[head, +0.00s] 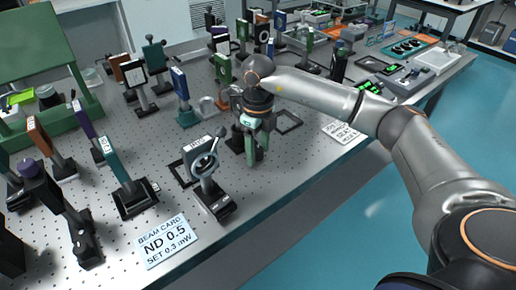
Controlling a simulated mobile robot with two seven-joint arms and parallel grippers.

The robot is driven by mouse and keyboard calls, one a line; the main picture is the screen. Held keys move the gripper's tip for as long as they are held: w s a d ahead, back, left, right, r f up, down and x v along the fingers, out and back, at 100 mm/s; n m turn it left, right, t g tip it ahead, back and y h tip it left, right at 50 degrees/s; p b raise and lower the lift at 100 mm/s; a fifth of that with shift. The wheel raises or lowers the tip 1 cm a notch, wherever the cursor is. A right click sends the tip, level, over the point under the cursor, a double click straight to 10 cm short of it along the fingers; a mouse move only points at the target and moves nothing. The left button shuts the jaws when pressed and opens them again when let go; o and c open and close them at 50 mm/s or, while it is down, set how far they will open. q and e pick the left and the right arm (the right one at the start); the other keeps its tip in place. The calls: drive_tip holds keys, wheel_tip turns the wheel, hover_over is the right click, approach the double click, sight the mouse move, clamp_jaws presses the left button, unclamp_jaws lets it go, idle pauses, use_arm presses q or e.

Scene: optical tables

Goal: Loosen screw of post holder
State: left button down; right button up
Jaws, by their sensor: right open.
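My right arm reaches in from the right over the optical table (285,185). My right gripper (252,156) points down at the middle of the table, open, with its green-tinted fingers low over the surface. Just left of it and nearer stands a ring-shaped optic mount (203,160) on a short post in a dark post holder (214,197) with a flat base. The gripper is beside this holder and apart from it. The picture does not show which holder the task means, and no screw can be made out clearly. My left gripper is out of view.
A card reading ND 0.5 (167,241) lies at the front edge. Several post-mounted optics crowd the left, including a teal plate (116,165) and a blue plate (181,84). A flat dark frame (287,121) lies right of the gripper. Another white card (343,132) lies near the right edge.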

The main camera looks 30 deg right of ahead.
sight(258, 149)
use_arm(q)
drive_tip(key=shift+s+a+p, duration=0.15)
drive_tip(key=shift+p, duration=0.15)
use_arm(e)
wheel_tip(258, 149, up, 12)
drive_tip(key=shift+r, duration=0.25)
use_arm(q)
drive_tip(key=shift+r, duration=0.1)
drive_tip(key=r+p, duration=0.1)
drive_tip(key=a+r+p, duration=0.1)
drive_tip(key=p, duration=0.1)
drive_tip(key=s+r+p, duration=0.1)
drive_tip(key=p, duration=0.1)
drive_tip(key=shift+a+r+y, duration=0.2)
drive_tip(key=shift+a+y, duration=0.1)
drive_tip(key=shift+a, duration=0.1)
use_arm(e)
wheel_tip(258, 149, down, 13)
drive_tip(key=shift+r+n, duration=0.2)
drive_tip(key=shift+n, duration=0.9)
clamp_jaws()
